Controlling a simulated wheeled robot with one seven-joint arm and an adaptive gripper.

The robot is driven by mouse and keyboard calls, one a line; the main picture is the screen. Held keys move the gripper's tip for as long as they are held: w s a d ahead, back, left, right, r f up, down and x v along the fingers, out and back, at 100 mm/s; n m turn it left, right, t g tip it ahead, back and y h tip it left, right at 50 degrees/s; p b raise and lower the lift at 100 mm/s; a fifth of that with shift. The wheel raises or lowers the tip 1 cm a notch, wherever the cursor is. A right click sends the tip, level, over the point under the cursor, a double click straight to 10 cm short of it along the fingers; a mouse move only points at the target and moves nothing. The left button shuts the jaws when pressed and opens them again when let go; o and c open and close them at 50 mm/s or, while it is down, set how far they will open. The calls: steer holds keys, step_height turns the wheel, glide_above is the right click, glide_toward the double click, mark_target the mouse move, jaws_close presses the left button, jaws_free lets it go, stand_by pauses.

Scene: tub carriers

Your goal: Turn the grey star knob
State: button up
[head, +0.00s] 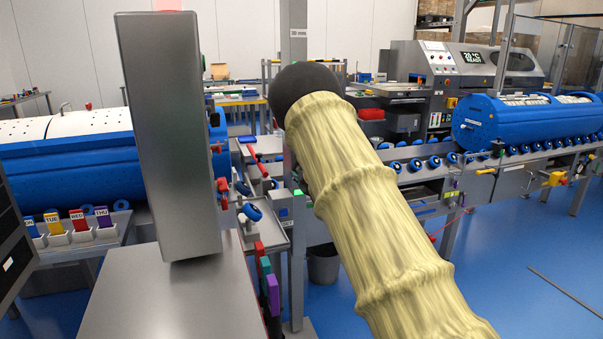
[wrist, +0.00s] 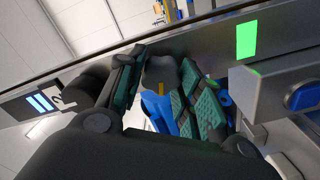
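A grey rounded shape with a small yellow mark, which looks like the grey star knob (wrist: 158,72), shows in the wrist view beyond my fingertips. Its lobes are not clear from this angle. My gripper (wrist: 158,88) has its two dark fingers with teal ribbed pads apart, one on each side of this shape in the picture. I cannot tell whether either pad touches it. In the head view my sleeved arm reaches forward and hides my gripper, and I cannot make out the knob.
In the wrist view a metal panel edge with a green lit patch (wrist: 246,40) runs close above the fingers. A grey housing with a blue part (wrist: 302,96) is at right. In the head view a blue tub (head: 520,121) lies on the right conveyor.

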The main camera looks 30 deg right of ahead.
steer(key=o, duration=0.4)
steer(key=v, duration=1.2)
steer(key=shift+f, duration=0.15)
